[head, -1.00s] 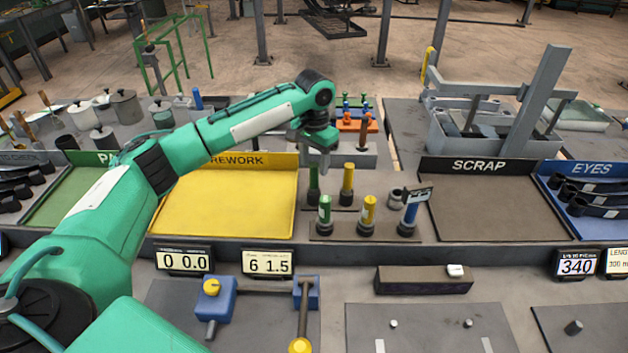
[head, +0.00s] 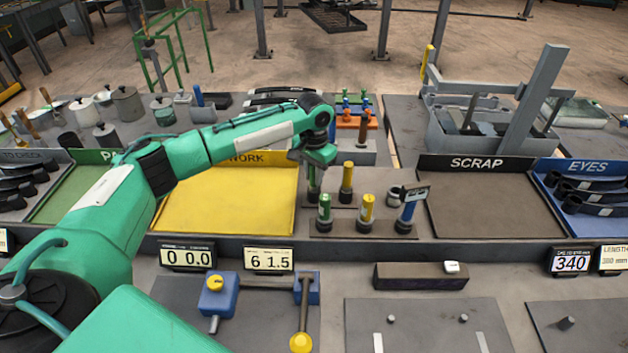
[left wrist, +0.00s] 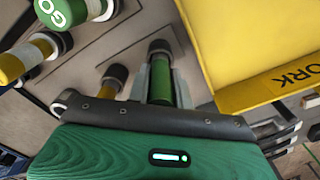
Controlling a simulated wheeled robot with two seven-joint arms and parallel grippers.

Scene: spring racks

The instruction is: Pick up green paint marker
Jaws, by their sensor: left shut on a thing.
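The green paint marker (head: 312,194) stands upright with its dark end down in a small stand, in the back row left of a yellow marker (head: 347,180). My left gripper (head: 314,178) is over it from above and shut on it, hiding its upper part in the head view. In the left wrist view the marker's green body (left wrist: 161,85) lies between the grey fingers (left wrist: 160,92), its dark end pointing away. My right gripper is not in view.
A green gauge (head: 324,207) marked GO in the wrist view, a yellow gauge (head: 368,210) and a blue-handled tool (head: 407,214) stand close in front. The yellow REWORK tray (head: 225,205) is just left, the SCRAP tray (head: 490,208) right.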

